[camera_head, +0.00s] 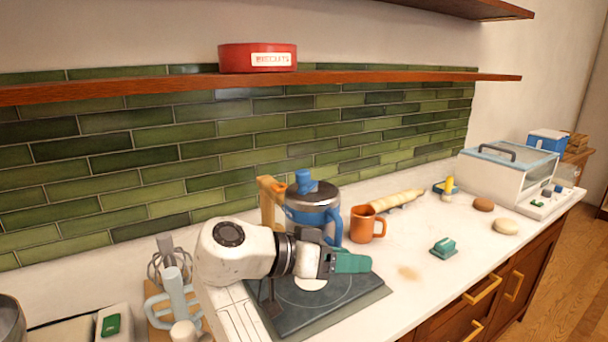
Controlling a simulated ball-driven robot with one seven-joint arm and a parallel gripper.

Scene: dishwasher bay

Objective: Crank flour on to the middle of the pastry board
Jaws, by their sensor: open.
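A dark square board (355,301), which I take for the pastry board, lies on the counter with a pale round patch near its middle. A metal canister (306,212) with a blue knob on top and a blue side handle stands behind it. It may be the flour crank, but I cannot tell for sure. My gripper (352,263) has teal fingers pointing right, over the board and in front of the canister. It hides part of the board and the canister's lower part. I see nothing held between the fingers.
A green block (443,247) and a tan smudge (409,272) are on the counter right of the board. A whisk (156,266) is at left. A shelf (400,77) runs above.

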